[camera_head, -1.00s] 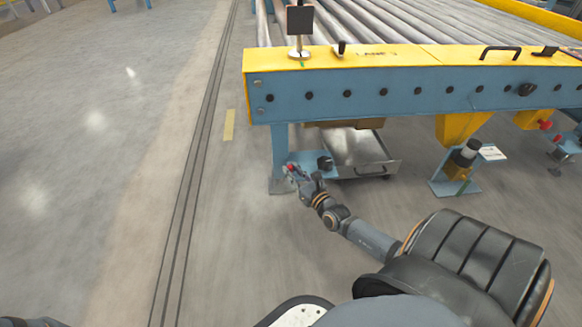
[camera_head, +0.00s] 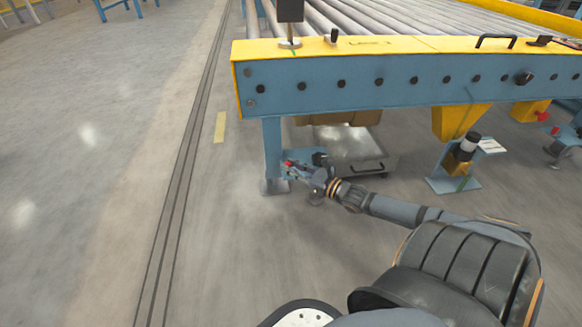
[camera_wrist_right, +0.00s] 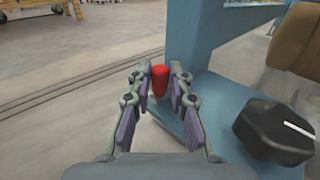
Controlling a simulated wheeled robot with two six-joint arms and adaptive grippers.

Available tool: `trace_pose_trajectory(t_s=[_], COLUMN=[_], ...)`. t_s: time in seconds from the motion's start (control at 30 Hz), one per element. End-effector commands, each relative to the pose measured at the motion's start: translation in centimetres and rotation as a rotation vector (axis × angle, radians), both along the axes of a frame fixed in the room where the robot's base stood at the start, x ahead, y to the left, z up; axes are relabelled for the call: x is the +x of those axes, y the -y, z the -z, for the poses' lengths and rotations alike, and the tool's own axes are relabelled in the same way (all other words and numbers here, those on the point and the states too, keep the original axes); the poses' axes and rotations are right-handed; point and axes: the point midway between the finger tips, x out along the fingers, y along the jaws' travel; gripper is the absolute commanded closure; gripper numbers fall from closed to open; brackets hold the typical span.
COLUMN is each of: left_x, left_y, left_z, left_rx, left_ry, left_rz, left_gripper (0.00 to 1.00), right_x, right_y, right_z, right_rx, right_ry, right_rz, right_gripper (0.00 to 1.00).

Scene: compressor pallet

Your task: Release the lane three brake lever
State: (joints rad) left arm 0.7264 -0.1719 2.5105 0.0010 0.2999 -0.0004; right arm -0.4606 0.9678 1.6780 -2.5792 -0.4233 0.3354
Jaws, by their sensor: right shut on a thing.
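The brake lever's red knob (camera_wrist_right: 160,80) sits between the fingertips of my right gripper (camera_wrist_right: 160,92) in the right wrist view. The fingers are shut on it from both sides. In the head view the right gripper (camera_head: 291,168) is low beside the conveyor's left leg, with the red knob (camera_head: 287,162) small at its tips. The lever's shaft is mostly hidden by the fingers. The yellow top of the blue conveyor end (camera_head: 330,86) bears a lane label (camera_head: 368,43), blurred now. My left gripper is not in view.
A black rotary knob with a white mark (camera_wrist_right: 272,130) stands close right of the gripper on a blue plate. A blue leg (camera_head: 271,145) stands just behind. The floor to the left is open.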

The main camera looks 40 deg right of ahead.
Motion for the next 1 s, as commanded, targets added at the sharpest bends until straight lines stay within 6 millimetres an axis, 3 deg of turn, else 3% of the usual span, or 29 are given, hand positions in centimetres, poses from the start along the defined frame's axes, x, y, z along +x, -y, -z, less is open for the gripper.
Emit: trace_pose_trajectory(t_s=[0.43,0.47,0.5,1.0], left_x=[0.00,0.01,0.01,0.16], left_y=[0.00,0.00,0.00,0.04], left_z=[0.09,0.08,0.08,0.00], left_rx=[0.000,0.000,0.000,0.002], left_ry=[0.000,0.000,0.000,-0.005], left_rz=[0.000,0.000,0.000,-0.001], left_gripper=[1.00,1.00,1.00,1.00], right_x=[0.06,0.07,0.06,0.01], right_y=[0.26,0.27,0.26,0.10], right_z=[-0.02,-0.02,-0.01,-0.06], right_rx=[0.000,0.000,0.000,0.001], right_ry=[-0.002,-0.002,-0.002,0.000], right_rz=[-0.003,-0.003,-0.003,-0.003], right_gripper=[1.00,0.77,0.71,0.71])
